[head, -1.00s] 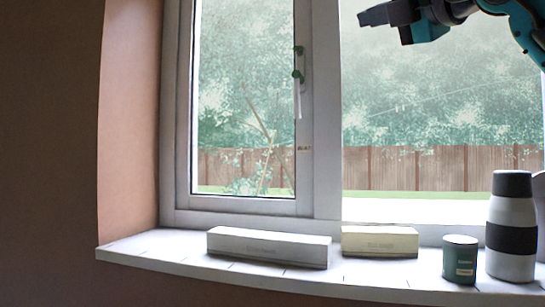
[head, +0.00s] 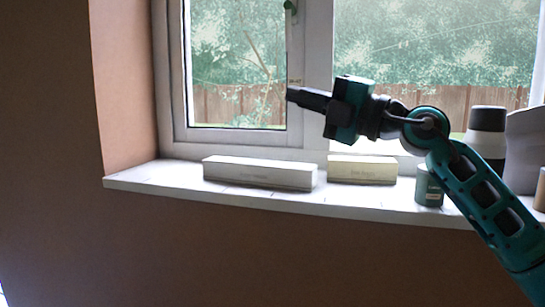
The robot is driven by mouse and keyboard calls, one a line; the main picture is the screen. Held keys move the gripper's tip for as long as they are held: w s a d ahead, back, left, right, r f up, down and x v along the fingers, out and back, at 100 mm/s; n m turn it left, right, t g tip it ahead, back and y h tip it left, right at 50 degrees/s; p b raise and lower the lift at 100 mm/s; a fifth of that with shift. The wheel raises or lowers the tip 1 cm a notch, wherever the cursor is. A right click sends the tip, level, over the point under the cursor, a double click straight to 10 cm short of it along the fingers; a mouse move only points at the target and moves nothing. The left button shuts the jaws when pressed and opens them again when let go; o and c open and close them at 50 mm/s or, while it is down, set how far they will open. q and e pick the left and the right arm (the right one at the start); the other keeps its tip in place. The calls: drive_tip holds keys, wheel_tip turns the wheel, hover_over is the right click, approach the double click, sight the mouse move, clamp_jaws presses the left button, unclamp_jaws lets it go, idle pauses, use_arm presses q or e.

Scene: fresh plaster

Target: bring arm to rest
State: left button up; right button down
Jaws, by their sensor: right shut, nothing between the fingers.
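My right gripper (head: 304,98) shows in the head view in front of the window. Its arm comes in from the lower right, and its fingers point left. The fingers are together with nothing held. It is in the air above the window sill (head: 350,204), clear of the boxes in the picture. My left gripper does not show.
On the sill stand a long white box (head: 260,173), a cream box (head: 362,170), a small teal tin (head: 428,188) and a white and black flask (head: 487,142) partly behind my arm. A grey object (head: 524,150) is at the right. The wall (head: 250,250) below is bare.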

drive_tip(key=s+d+f+m+t+h, duration=0.1)
drive_tip(key=d+f+m+t+h, duration=0.15)
drive_tip(key=f+m, duration=0.7)
drive_tip(key=s+d+f+m+t+h+p, duration=0.1)
drive_tip(key=s+d+f+m+t+h, duration=0.25)
drive_tip(key=f, duration=1.05)
drive_tip(key=d+f+m+t+h, duration=0.1)
drive_tip(key=f+m+t+h, duration=0.25)
drive_tip(key=f+m, duration=0.6)
drive_tip(key=s+d+f+m+g+h, duration=0.2)
drive_tip(key=s+f+g, duration=0.1)
drive_tip(key=s+f, duration=0.4)
drive_tip(key=s+d+f+m+g+h, duration=0.2)
drive_tip(key=s+f+g, duration=0.1)
drive_tip(key=s+f, duration=0.5)
drive_tip(key=s+d+f+m+g+h+p, duration=0.1)
drive_tip(key=s+f+m+g+h, duration=0.1)
drive_tip(key=s+f, duration=0.5)
wheel_tip(320, 180, down, 5)
drive_tip(key=shift+s+d+r+g, duration=0.1)
drive_tip(key=shift+s+d+g, duration=0.25)
drive_tip(key=shift+g, duration=0.2)
drive_tip(key=shift+m+h, duration=0.25)
